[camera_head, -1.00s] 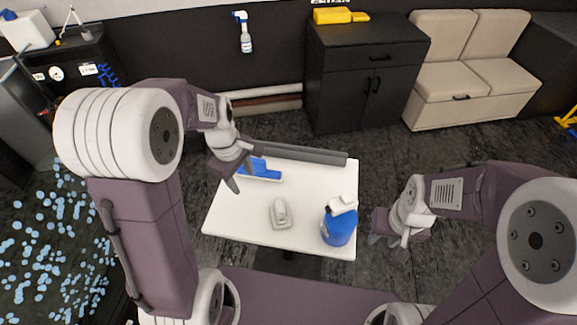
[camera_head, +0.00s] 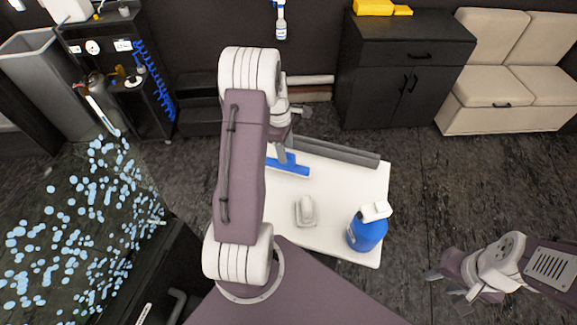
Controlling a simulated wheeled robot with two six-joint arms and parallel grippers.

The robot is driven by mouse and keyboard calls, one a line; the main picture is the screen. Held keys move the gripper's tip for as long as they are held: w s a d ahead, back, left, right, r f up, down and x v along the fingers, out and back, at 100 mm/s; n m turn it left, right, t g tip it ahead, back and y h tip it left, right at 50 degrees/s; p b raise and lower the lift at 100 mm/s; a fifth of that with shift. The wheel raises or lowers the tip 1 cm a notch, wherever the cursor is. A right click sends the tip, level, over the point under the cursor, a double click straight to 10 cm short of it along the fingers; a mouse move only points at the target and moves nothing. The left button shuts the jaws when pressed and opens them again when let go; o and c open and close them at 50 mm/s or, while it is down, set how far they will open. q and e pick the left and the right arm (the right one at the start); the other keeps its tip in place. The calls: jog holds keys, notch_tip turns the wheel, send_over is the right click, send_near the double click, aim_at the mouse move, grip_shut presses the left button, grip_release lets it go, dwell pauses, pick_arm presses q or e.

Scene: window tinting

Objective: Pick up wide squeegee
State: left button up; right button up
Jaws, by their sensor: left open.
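My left gripper (camera_head: 292,134) is open at the table's back left edge. My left arm hides the table's left side. My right gripper (camera_head: 447,283) is at the lower right, off the table and empty, its fingers apart.
The white table (camera_head: 340,190) also holds a grey long bar (camera_head: 335,151) along its back edge, a white-grey tool (camera_head: 306,212) in the middle and a blue bottle (camera_head: 367,231) at the front right. A black cabinet (camera_head: 405,75) stands behind.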

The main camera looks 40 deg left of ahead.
aim_at(288, 164)
pick_arm(q)
notch_tip(288, 164, down, 3)
jog(key=shift+w+d+r, duration=0.1)
jog(key=shift+w+r, duration=0.05)
jog(key=f, duration=0.1)
jog(key=f+p, duration=0.1)
jog(key=f, duration=0.2)
jog(key=shift+s+d+f, duration=0.25)
jog(key=shift+d, duration=0.1)
jog(key=shift+w+f, duration=0.15)
jog(key=shift+f, duration=0.2)
jog(key=shift+r, duration=0.1)
grip_shut()
